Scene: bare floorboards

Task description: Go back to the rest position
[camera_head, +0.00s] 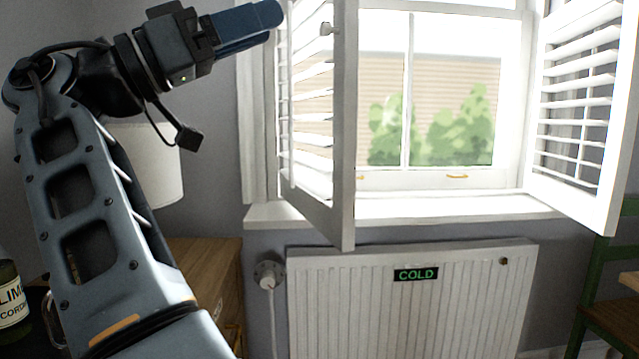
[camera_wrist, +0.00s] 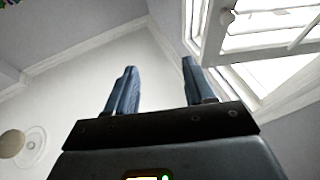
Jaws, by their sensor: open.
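My gripper (camera_head: 262,22) is raised at the upper left in the head view, its blue fingers pointing right towards the left window shutter. In the wrist view my gripper (camera_wrist: 157,78) shows its two blue fingers spread apart with nothing between them, so it is open and empty. The fingers appear close to the left shutter (camera_head: 318,120) in the head view, but I cannot tell the gap in depth. In the wrist view, the camera looks upwards at the white wall and ceiling, with a shutter (camera_wrist: 262,22) at the upper right.
The right shutter (camera_head: 580,110) stands open beside the window. A white radiator (camera_head: 410,310) with a sign reading COLD (camera_head: 416,274) is below the sill (camera_head: 400,208). A lamp (camera_head: 150,165), a wooden cabinet (camera_head: 205,270) and a bottle (camera_head: 10,295) are at the left. A green chair (camera_head: 595,270) is at the right.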

